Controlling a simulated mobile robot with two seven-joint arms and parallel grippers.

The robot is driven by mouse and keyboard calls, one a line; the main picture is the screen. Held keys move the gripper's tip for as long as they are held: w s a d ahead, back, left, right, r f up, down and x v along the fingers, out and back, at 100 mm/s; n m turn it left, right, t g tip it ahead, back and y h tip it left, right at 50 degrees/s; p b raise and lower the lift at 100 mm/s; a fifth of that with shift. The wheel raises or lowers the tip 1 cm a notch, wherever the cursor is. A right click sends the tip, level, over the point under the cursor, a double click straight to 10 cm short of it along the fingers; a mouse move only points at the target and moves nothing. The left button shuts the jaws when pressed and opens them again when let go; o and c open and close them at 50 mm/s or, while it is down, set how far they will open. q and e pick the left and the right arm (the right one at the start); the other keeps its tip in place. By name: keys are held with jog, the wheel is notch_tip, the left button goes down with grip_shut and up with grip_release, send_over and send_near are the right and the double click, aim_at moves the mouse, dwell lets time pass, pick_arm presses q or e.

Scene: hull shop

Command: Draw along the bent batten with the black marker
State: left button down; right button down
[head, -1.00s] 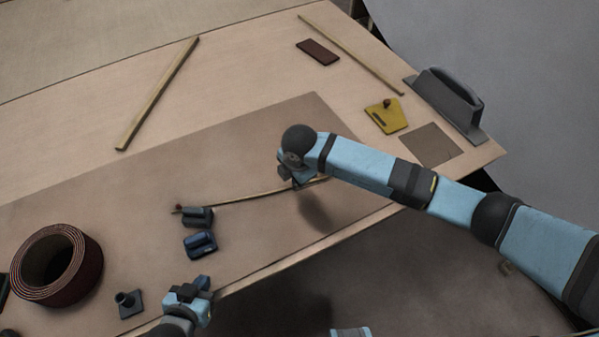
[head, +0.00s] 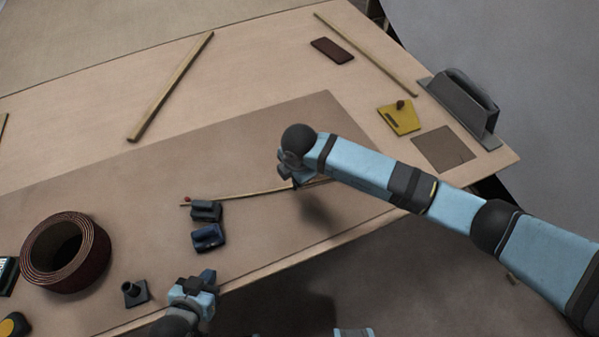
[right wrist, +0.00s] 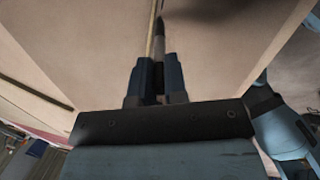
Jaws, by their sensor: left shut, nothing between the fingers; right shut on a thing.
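The batten (head: 240,194) is a thin strip lying on the brown sheet, with a slight bend. Its left end is beside a dark grey weight (head: 206,211), and its right part is hidden behind my right arm. My right gripper (head: 288,180) is over the batten. In the right wrist view its fingers (right wrist: 158,80) are shut on the dark marker (right wrist: 160,38), which points away alongside the batten (right wrist: 150,32). I cannot tell whether the tip touches the sheet. My left gripper (head: 207,281) is shut and empty near the bench's front edge.
A blue weight (head: 208,237) sits just in front of the grey one. A coiled roll (head: 92,263) and a small dark post (head: 135,291) stand at left. A yellow plate (head: 399,118), a brown block (head: 332,50) and a grey handled tool (head: 463,104) lie at right.

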jog(key=shift+a, duration=0.3)
pick_arm(q)
jog(key=shift+f, duration=0.1)
pick_arm(e)
jog(key=shift+a, duration=0.1)
pick_arm(q)
jog(key=shift+f, duration=0.1)
pick_arm(e)
jog(key=shift+s+a, duration=0.15)
jog(key=shift+a, duration=0.4)
pick_arm(q)
jog(key=shift+f, duration=0.1)
pick_arm(e)
jog(key=shift+s+a, duration=0.15)
jog(key=shift+a, duration=0.5)
pick_arm(q)
jog(key=shift+b, duration=0.3)
pick_arm(e)
jog(key=shift+a, duration=0.2)
pick_arm(q)
jog(key=shift+f, duration=0.15)
pick_arm(e)
jog(key=shift+a, duration=0.45)
jog(key=shift+s+a, duration=0.1)
jog(key=shift+a, duration=0.05)
pick_arm(q)
jog(key=shift+f+b, duration=0.2)
jog(key=shift+b, duration=0.1)
pick_arm(e)
jog(key=shift+a, duration=0.45)
